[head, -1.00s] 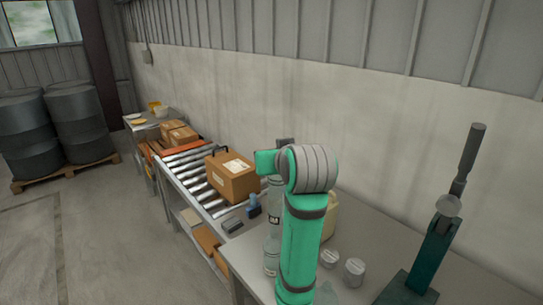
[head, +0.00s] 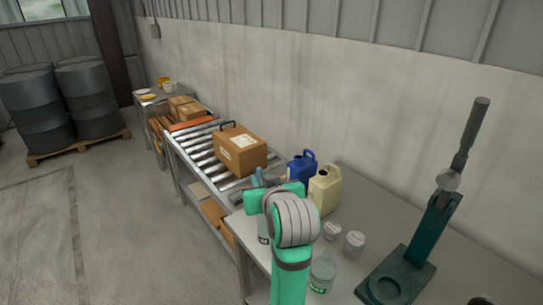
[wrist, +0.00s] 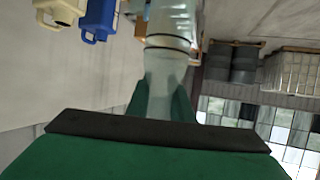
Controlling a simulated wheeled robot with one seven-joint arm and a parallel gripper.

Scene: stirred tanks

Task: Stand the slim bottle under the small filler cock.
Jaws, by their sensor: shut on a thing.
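My gripper (wrist: 161,98) is shut on a clear, slim bottle (wrist: 168,58), with one green finger on each side of its narrow part in the wrist view. The bottle runs away from the fingers, past a dark ring, to a wider part at the top edge. In the head view my arm hides the gripper and most of the bottle; a clear piece with a dark label (head: 263,238) shows left of my wrist, probably this bottle. I cannot tell whether it touches the bench. The small filler cock is not in view.
The grey bench (head: 385,215) carries a blue jug (head: 301,168), a cream jug (head: 325,190), two small pale jars (head: 354,243), a clear bottle with a green label (head: 322,272) and a teal lever press (head: 430,240). A roller conveyor (head: 195,150) with a carton (head: 240,150) adjoins it.

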